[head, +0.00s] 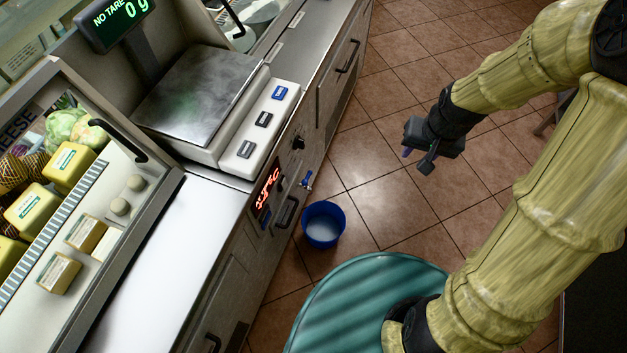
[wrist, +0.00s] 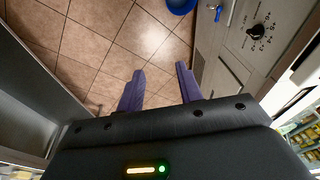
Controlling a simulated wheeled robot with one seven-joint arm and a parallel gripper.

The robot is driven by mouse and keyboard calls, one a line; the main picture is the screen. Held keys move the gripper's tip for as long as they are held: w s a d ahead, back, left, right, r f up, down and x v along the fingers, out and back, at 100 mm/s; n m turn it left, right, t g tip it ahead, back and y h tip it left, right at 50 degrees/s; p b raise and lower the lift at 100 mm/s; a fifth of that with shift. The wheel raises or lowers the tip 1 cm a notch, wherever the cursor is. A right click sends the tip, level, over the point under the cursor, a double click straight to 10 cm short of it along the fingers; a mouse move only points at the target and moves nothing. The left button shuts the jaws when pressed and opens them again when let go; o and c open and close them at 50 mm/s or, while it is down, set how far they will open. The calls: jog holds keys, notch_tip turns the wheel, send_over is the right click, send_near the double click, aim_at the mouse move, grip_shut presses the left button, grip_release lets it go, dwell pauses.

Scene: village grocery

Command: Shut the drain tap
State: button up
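The drain tap (head: 307,180) is a small blue-handled tap on the counter's front panel, below the scale and above a blue bucket (head: 323,226).
The front panel carries a black knob (head: 298,143) and a red lit display (head: 267,188). A scale (head: 200,95) stands on the counter. A cheese case (head: 75,200) is at the left. The tiled floor (head: 375,150) between my gripper and the counter is clear.

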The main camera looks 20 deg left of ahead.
aim_at(310, 174)
jog(key=w+a+f+y+b, duration=0.2)
jog(key=a+f+b, duration=0.3)
jog(key=f, duration=0.4)
jog(key=w+a+f+m+y+b, duration=0.1)
jog(key=w+a+f+y+b, duration=0.1)
jog(key=w+a+f+b, duration=0.3)
jog(key=w+a+f+m+g+y+b, duration=0.1)
jog(key=w+a+f+b, duration=0.2)
jog(key=f, duration=1.1)
jog(key=a+b, duration=0.3)
jog(key=a, duration=0.2)
jog(key=shift+w+y, duration=0.35)
jog(key=shift+y, duration=0.05)
jog(key=shift+a+f, duration=0.1)
jog(key=b+x, duration=0.4)
jog(key=x, duration=1.3)
jog(key=shift+s+f, duration=0.15)
jog(key=shift+f, duration=0.1)
grip_shut()
